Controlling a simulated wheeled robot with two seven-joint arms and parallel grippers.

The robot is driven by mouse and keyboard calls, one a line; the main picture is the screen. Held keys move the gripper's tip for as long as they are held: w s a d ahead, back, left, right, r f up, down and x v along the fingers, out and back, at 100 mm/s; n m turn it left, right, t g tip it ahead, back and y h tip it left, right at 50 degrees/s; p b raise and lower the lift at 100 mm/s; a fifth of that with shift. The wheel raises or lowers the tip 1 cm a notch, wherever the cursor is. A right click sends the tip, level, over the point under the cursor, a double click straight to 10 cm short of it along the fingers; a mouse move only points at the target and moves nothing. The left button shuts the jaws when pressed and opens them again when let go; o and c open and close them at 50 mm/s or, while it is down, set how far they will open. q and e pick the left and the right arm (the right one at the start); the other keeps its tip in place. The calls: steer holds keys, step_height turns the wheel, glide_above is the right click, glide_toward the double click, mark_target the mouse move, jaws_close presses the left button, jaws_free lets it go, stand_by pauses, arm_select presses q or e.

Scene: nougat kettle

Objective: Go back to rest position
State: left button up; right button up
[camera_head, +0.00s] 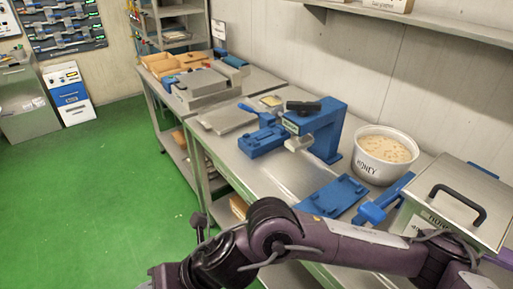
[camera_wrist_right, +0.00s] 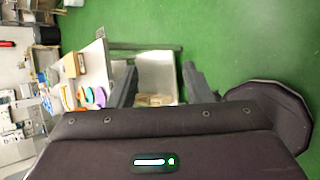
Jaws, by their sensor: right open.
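My right arm (camera_head: 330,240) crosses the lower part of the head view from the right edge to the bottom, with its elbow bent in front of the workbench. Its gripper is not clearly visible there. In the right wrist view my right gripper (camera_wrist_right: 158,72) has its two dark fingers spread well apart. Nothing is held between them; the floor and a pale shelf show in the gap. My left arm and left gripper are not in view.
A steel bench (camera_head: 275,172) runs along the wall. The green floor (camera_head: 85,190) at left is clear.

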steer(key=w+r+m+t+y, duration=0.3)
steer(key=w+r+m+t, duration=0.15)
steer(key=r+m, duration=0.45)
steer(key=w+d+f+m+t+h, duration=0.2)
steer(key=w+d+f+m+h, duration=0.1)
steer(key=d+m, duration=0.55)
steer(key=w+d+f+m+t+h, duration=0.2)
steer(key=w+d+f+m+h, duration=0.15)
steer(key=d+m, duration=0.45)
steer(key=s+d+f+m+g+h, duration=0.3)
steer(key=s+d+f+m, duration=0.25)
steer(key=d, duration=0.45)
steer(key=s+d+f+m+g+h, duration=0.25)
steer(key=s+d+f+m, duration=0.35)
steer(key=d, duration=0.4)
step_height(320, 180, down, 32)
steer(key=s+m+g+b, duration=0.1)
steer(key=s, duration=0.1)
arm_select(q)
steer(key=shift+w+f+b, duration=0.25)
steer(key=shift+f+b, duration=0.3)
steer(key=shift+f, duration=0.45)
arm_select(e)
steer(key=s+d+f, duration=0.2)
steer(key=s+f, duration=0.7)
steer(key=s+d+f+g, duration=0.1)
steer(key=s+d+f, duration=0.1)
steer(key=s+f, duration=0.8)
steer(key=shift+s+f+g+h, duration=0.25)
steer(key=shift+f+g+h, duration=0.05)
